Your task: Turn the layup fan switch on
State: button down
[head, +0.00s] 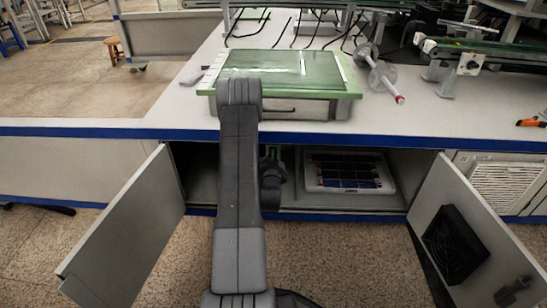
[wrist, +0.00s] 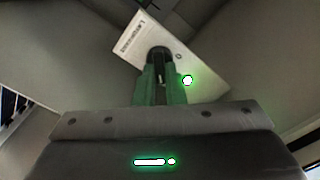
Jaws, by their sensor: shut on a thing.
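In the wrist view, a white switch plate (wrist: 204,72) sits at a slant inside the cabinet, with small printed text too blurred to read surely. A dark switch knob (wrist: 158,52) stands on it. My gripper (wrist: 160,78) has its green fingers closed around this knob. A small lamp (wrist: 187,80) on the plate, right of the fingers, glows bright with a green edge. In the head view, my arm reaches into the open cabinet under the bench, and my gripper (head: 272,154) shows only in part behind it. The switch is hidden there.
Open cabinet doors stand left (head: 125,235) and right (head: 470,235), the right one bearing a black fan (head: 455,245). A white tray with dark panels (head: 347,172) lies inside the cabinet. A green-topped box (head: 330,75) stands on the bench above.

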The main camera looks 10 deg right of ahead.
jog(key=shift+f, duration=0.1)
jog(key=c, duration=1.5)
grip_release()
jog(key=p+v, duration=0.3)
jog(key=v, duration=1.1)
jog(key=shift+w, duration=0.15)
jog(key=b+x, duration=0.3)
jog(key=x, duration=1)
jog(key=shift+w, duration=0.35)
jog(key=shift+d, duration=0.15)
